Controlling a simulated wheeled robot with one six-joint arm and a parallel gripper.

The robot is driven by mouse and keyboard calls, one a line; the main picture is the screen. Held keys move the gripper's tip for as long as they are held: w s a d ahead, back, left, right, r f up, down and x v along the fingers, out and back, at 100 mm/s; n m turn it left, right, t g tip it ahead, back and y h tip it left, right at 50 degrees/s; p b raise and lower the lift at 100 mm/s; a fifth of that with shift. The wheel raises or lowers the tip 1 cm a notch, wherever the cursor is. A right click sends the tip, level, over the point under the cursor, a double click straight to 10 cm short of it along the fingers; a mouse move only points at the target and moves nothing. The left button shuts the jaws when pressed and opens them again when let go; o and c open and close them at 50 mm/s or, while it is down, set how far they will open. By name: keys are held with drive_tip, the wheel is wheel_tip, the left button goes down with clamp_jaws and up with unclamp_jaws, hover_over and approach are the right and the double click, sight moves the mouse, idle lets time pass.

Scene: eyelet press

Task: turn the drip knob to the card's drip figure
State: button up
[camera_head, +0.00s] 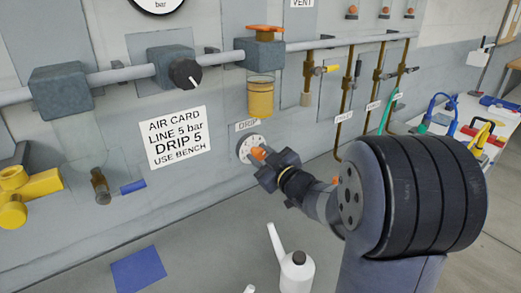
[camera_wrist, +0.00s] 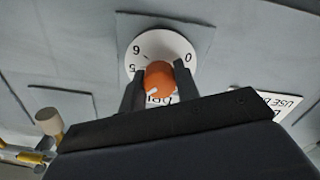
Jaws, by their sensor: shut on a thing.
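The drip knob (camera_wrist: 159,76) is orange and sits on a round white dial (camera_wrist: 160,45) on the grey wall. In the wrist view the figures 0, 6 and 5 show on the dial; others are hidden. The knob's white mark points to the lower left, below the 5, toward the left finger. My gripper (camera_wrist: 158,78) is shut on the knob, one finger on each side. In the head view my gripper (camera_head: 265,160) covers part of the dial (camera_head: 247,147). The white card (camera_head: 177,137) reads "LINE 5 bar" and "DRIP 5".
A black knob (camera_head: 186,74) and an amber bowl (camera_head: 261,97) with an orange top sit on the pipe above. Yellow valve fittings (camera_head: 27,190) stick out at the left. A white bottle (camera_head: 294,270) stands below my arm. A cluttered bench is at the right.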

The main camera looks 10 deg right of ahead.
drive_tip(key=m+p, duration=0.2)
drive_tip(key=m, duration=0.2)
drive_tip(key=shift+m+p, duration=0.85)
drive_tip(key=shift+m, duration=0.65)
drive_tip(key=shift+f, duration=0.1)
drive_tip(key=o, duration=1)
drive_tip(key=shift+c, duration=0.2)
drive_tip(key=b+v, duration=0.1)
drive_tip(key=v, duration=1)
drive_tip(key=shift+w, duration=0.1)
